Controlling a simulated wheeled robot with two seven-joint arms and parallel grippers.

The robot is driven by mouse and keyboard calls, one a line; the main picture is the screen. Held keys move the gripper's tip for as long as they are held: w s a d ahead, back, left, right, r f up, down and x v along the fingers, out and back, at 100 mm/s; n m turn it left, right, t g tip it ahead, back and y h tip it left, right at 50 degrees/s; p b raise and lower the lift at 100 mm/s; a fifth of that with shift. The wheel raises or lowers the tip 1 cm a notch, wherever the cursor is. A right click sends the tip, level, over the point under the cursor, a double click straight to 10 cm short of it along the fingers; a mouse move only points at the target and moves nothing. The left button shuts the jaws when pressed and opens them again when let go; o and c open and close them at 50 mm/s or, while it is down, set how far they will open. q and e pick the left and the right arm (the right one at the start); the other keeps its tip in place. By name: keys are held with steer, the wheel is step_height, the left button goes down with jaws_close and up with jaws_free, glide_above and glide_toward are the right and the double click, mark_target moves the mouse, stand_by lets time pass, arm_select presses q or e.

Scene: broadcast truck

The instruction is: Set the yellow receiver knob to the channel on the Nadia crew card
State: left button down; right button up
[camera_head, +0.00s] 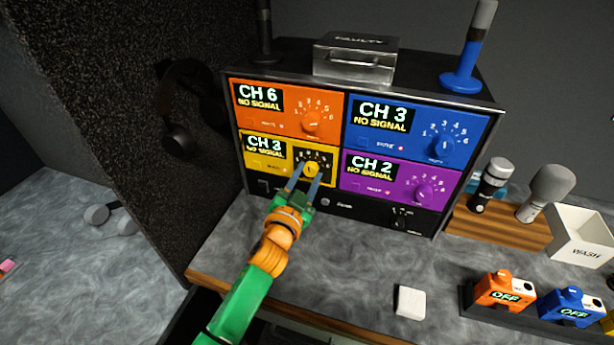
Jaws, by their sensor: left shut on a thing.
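The yellow receiver (258,148) sits at the lower left of the receiver rack, and its display reads CH 3, NO SIGNAL. Its yellow knob (312,168) is on the right of its panel, with a dark dial around it. My left gripper (304,180) reaches up from below, its two fingers shut on the yellow knob. The fingers hide part of the knob and dial, so I cannot tell the pointer's exact direction. My right gripper is not in view. I do not see a Nadia crew card that I can read.
The orange receiver (290,110) reads CH 6, the blue one (418,128) CH 3, the purple one (400,180) CH 2. A metal box marked FAULTY (355,58) stands on the rack. Microphones (545,190), a WASH bin (583,235) and packs marked OFF (505,290) are at right.

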arm_select(q)
steer(key=m, duration=0.5)
steer(key=shift+r+m, duration=0.15)
steer(key=shift+m, duration=2.35)
steer(key=shift+r, duration=0.1)
steer(key=c, duration=0.6)
jaws_free()
steer(key=shift+w, duration=0.1)
steer(key=shift+c, duration=0.2)
steer(key=shift+o, duration=1)
steer(key=shift+f, duration=0.2)
steer(key=v, duration=0.7)
steer(key=shift+p, duration=0.4)
